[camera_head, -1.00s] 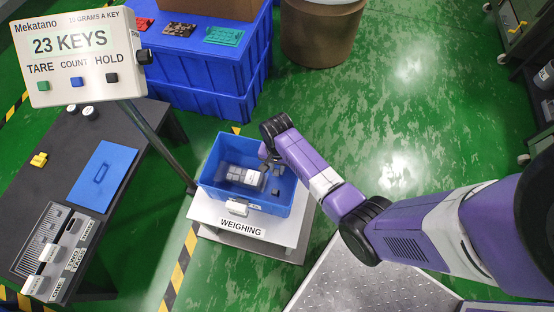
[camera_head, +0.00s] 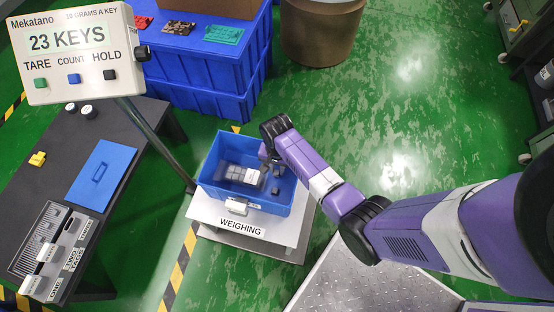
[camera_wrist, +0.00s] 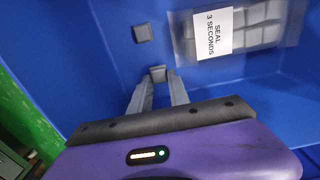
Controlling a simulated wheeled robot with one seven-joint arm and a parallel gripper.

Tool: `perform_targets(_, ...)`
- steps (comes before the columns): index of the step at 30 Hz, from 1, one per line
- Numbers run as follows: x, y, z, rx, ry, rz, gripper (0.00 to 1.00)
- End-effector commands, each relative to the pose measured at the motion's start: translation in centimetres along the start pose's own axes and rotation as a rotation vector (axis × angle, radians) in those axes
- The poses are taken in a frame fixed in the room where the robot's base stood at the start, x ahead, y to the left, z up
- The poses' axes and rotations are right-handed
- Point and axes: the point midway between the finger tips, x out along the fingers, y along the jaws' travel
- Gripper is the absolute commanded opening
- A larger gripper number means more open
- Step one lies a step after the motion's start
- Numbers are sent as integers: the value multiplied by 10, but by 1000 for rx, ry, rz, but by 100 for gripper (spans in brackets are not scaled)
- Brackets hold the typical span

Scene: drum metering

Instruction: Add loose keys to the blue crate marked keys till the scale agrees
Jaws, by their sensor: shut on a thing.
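The blue crate (camera_head: 222,194) stands on the weighing scale (camera_head: 205,216). My gripper (camera_wrist: 158,76) is inside the crate, its fingers shut on a small grey key (camera_wrist: 158,73) between the tips. Another loose grey key (camera_wrist: 142,33) lies on the crate floor ahead of the fingers. A clear bag of grey keys (camera_wrist: 262,22) with a "SEAL 3 SECONDS" label lies in the crate, and it also shows in the head view (camera_head: 240,175). The scale display (camera_head: 68,40) reads "23 KEYS". In the head view my wrist partly hides the crate's far right corner.
A dark table (camera_head: 60,190) at left bears a blue lid-like panel (camera_head: 102,170), a yellow piece (camera_head: 38,159) and a rack of labelled grey trays (camera_head: 45,240). The display post (camera_head: 160,145) stands close left of the crate. Blue bins (camera_head: 205,85) and a brown drum (camera_head: 322,30) stand behind.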

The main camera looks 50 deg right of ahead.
Motion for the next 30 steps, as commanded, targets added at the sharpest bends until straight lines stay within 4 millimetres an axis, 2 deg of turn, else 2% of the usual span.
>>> perform_targets(30, 14, 0, 0, 0, 1, -1, 0)
